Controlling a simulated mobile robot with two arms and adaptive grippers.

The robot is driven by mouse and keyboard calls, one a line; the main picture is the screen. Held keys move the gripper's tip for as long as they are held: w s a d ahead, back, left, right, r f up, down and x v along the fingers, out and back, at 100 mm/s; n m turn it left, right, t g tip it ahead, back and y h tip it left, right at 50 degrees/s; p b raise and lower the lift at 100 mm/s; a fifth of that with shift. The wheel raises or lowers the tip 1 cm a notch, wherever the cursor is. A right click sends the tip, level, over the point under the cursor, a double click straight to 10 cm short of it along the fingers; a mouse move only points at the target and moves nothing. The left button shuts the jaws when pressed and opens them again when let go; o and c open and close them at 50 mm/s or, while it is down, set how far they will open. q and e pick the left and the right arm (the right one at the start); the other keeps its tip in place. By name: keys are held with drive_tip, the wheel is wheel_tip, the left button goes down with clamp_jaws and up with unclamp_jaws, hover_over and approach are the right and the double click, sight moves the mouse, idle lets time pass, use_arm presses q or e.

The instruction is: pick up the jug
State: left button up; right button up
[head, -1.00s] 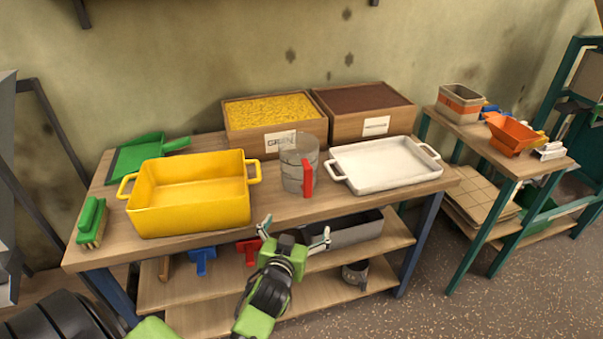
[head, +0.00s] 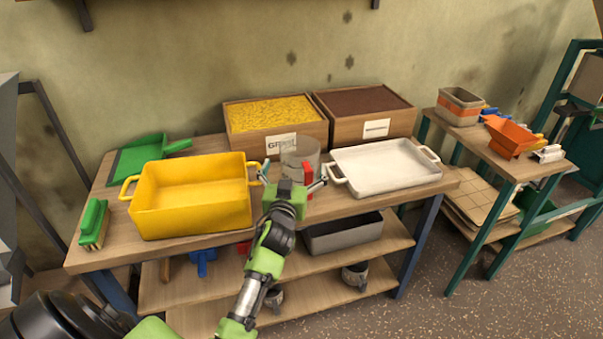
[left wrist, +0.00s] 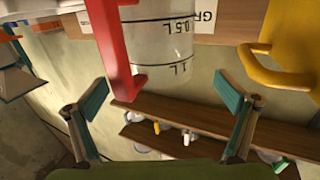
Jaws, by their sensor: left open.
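The jug (head: 300,149) is a clear measuring jug with a red handle, standing on the wooden table between the yellow tub and the white tray. My left gripper (head: 294,174) is open just in front of it and hides its lower part in the head view. In the left wrist view the jug (left wrist: 160,45) shows volume marks, with its red handle (left wrist: 113,50) left of it. The open fingers (left wrist: 162,90) are spread with nothing between them, and the jug appears beyond the tips. My right gripper is not in view.
The yellow tub (head: 190,222) stands close left of the gripper, the white tray (head: 385,180) close right. Two wooden boxes (head: 278,148) of grain and brown material stand behind. A green dustpan (head: 145,155) and brush (head: 93,222) lie at left. A grey bin (head: 345,237) sits on the shelf below.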

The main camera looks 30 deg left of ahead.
sight(297, 161)
use_arm(q)
drive_tip(key=x, duration=0.4)
drive_tip(key=shift+w, duration=0.2)
drive_tip(key=c, duration=1.6)
drive_tip(key=shift+c, duration=0.2)
drive_tip(key=shift+r, duration=0.1)
